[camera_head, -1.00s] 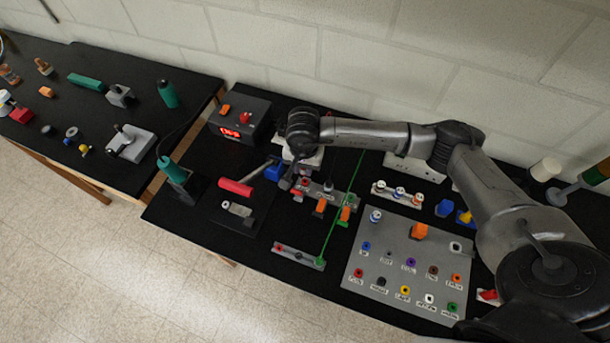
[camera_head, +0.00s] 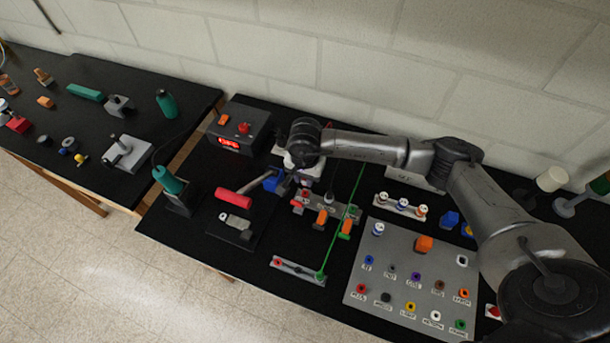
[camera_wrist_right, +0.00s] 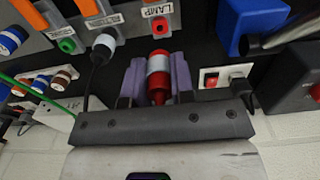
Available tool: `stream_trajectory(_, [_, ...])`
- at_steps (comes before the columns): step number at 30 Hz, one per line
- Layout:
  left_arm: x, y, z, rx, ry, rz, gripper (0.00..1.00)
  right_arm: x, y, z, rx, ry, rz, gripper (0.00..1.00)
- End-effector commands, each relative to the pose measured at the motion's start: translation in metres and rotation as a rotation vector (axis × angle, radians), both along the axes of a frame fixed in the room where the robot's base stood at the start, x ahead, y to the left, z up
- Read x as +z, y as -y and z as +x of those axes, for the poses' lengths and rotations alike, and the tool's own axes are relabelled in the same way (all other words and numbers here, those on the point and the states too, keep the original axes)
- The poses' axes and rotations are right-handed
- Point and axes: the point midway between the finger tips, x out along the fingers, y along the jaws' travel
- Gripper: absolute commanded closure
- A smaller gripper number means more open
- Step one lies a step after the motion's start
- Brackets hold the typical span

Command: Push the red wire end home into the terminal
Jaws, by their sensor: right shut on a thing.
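The red wire end, a red plug with a white band (camera_wrist_right: 159,63), is held between the two purple fingers of my right gripper (camera_wrist_right: 158,72) in the right wrist view. Its front points at the red terminal socket (camera_wrist_right: 160,27) under the LAMP label. A dark gap seems to show between plug and socket, but the depth is hard to judge. In the head view the grey terminal block (camera_head: 337,213) lies on the black table, with my right gripper at its left end. There my arm hides the plug. My left gripper is not in view.
In the right wrist view a white plug with a black cable (camera_wrist_right: 103,48) sits close to the left finger, and a blue block (camera_wrist_right: 248,25) is at upper right. In the head view a green wire (camera_head: 338,236) crosses the block, and a labelled grey panel (camera_head: 400,268) stands right.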

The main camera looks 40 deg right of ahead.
Motion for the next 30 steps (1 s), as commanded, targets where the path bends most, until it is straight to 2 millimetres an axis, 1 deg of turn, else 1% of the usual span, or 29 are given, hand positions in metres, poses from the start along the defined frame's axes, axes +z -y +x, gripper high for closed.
stream_trajectory(18, [-0.028, -0.002, 0.0, -0.003, -0.001, 0.006, 0.57, -0.047, 0.0, 0.0, 0.0, 0.0, 0.0, 1.0])
stream_trajectory(23, [-0.031, -0.003, 0.0, -0.006, -0.001, 0.011, 0.57, -0.052, 0.0, 0.0, 0.0, 0.001, 0.0, 1.0])
stream_trajectory(30, [-0.031, -0.003, 0.0, -0.007, -0.001, 0.011, 0.57, -0.053, 0.0, 0.0, 0.0, 0.001, 0.0, 1.0])
